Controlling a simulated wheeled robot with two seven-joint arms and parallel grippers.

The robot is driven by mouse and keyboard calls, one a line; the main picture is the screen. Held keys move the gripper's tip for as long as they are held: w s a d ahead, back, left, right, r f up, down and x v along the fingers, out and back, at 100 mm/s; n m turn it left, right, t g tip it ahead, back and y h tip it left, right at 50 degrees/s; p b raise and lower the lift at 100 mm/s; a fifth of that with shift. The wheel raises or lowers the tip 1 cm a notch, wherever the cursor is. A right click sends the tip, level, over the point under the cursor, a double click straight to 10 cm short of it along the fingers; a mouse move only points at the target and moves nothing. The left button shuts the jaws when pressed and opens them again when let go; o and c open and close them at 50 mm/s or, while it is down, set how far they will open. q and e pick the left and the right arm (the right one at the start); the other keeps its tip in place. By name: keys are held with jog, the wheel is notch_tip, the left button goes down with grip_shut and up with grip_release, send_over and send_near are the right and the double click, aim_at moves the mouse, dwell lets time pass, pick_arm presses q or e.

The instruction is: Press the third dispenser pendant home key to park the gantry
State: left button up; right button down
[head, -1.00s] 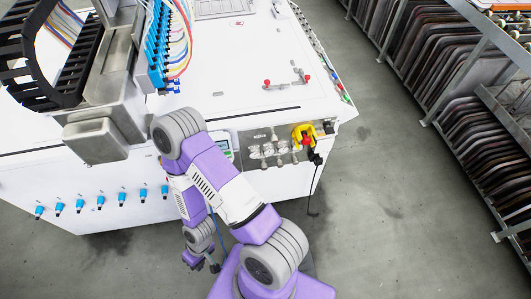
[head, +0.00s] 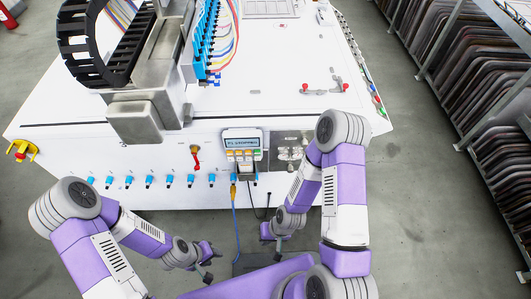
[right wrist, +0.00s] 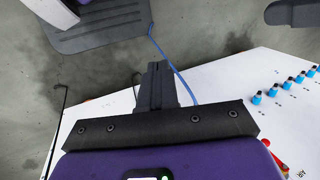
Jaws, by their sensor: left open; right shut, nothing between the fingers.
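The pendant (head: 242,145) hangs on the front face of the white machine (head: 90,135), upright, with a lit screen and rows of small coloured keys beneath it. The key labels are too small to read, so I cannot tell which is the home key. My left gripper (head: 207,264) is open and empty, low in front of the machine, below and left of the pendant. My right gripper (head: 273,239) is shut and empty, below and slightly right of the pendant, apart from it. Its closed fingers (right wrist: 156,88) show in the right wrist view, with no pendant there.
The grey gantry head (head: 140,118) overhangs the machine's front edge. Blue fittings (head: 150,181) line the front, with a red valve (head: 196,156) left of the pendant. A blue cable (head: 236,220) hangs below it. A rack (head: 480,100) stands at the right across open floor.

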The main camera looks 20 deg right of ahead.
aim_at(257, 152)
jog(key=w+a+r+n+t+y+b, duration=0.1)
jog(key=w+a+r+t+y+b, duration=0.15)
jog(key=w+t+y, duration=0.35)
jog(key=w+d+r+t+h+b, duration=0.2)
jog(key=w+d+r+t, duration=0.3)
jog(key=w+r+t, duration=0.2)
jog(key=shift+w+d+r+t, duration=0.4)
jog(key=shift+w+r, duration=0.55)
jog(key=shift+w, duration=0.15)
jog(key=w+d+b, duration=0.1)
jog(key=w+d, duration=0.1)
jog(key=w, duration=0.6)
jog(key=shift+w+d, duration=0.15)
jog(key=shift+w, duration=0.05)
